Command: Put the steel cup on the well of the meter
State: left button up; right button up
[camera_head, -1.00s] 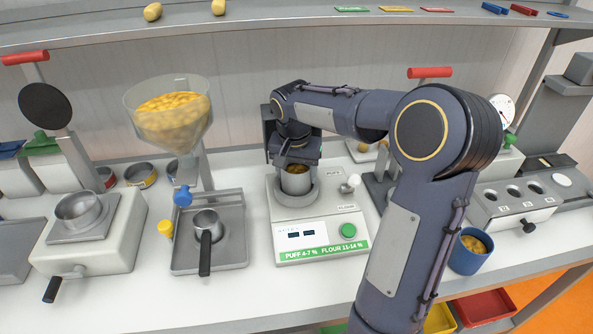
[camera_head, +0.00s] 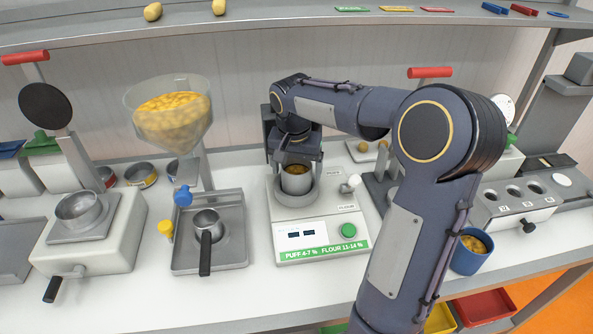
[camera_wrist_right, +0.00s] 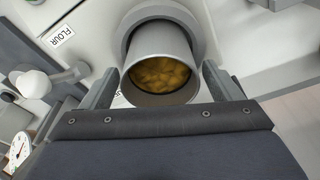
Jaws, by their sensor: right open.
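The steel cup (camera_head: 296,181) holds yellow-brown pieces and stands upright in the round well (camera_head: 279,196) of the meter (camera_head: 318,230). The meter is a white box with a display, a green button and a green label strip. My right gripper (camera_head: 294,160) is at the cup's rim from behind. In the right wrist view, the open fingers (camera_wrist_right: 160,85) stand on either side of the cup (camera_wrist_right: 160,78), with gaps between them and its wall. The well's ring (camera_wrist_right: 165,14) shows beyond the cup. My left gripper is not in view.
A hopper of yellow pieces (camera_head: 172,115) stands left of the meter, above a tray (camera_head: 228,258) with a small handled pan (camera_head: 206,225). A blue cup (camera_head: 467,255) stands at right, near my right arm. The counter in front of the meter is clear.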

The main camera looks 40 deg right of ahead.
notch_tip(320, 180, up, 11)
jog(key=s+a, duration=0.1)
jog(key=shift+a+f, duration=0.2)
jog(key=s+a+f+n+t+y, duration=0.2)
jog(key=s+a+f+n, duration=0.2)
jog(key=s+a, duration=0.4)
jog(key=s+a+f+n+t+y, duration=0.2)
jog(key=s+a+f, duration=0.4)
jog(key=s, duration=0.6)
jog(key=a+n+y, duration=0.1)
jog(key=a+n, duration=0.1)
jog(key=shift+s+f+n, duration=0.3)
jog(key=shift+f, duration=0.1)
